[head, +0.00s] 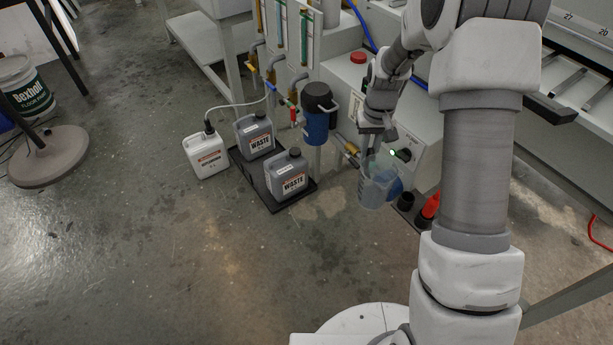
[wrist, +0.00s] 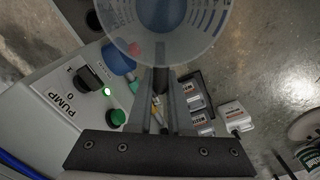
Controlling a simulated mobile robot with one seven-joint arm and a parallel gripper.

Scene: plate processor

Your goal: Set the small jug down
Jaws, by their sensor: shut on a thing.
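The small jug (head: 374,188) is clear plastic with graduation marks. My gripper (head: 373,150) is shut on it at its upper part and holds it roughly upright, in front of the pump panel. In the wrist view the jug (wrist: 207,22) fills the top centre, seen from above, and my gripper's fingers (wrist: 161,72) meet at its near side. I cannot tell exactly how high its base is, but it looks clear of the floor.
Two grey waste cans (head: 288,183) stand on a black tray (head: 258,185), with a white can (head: 207,154) to their left. A blue filter housing (head: 317,122) and pump panel (head: 425,150) are close by. A red bottle (head: 429,208) stands right. The front floor is open.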

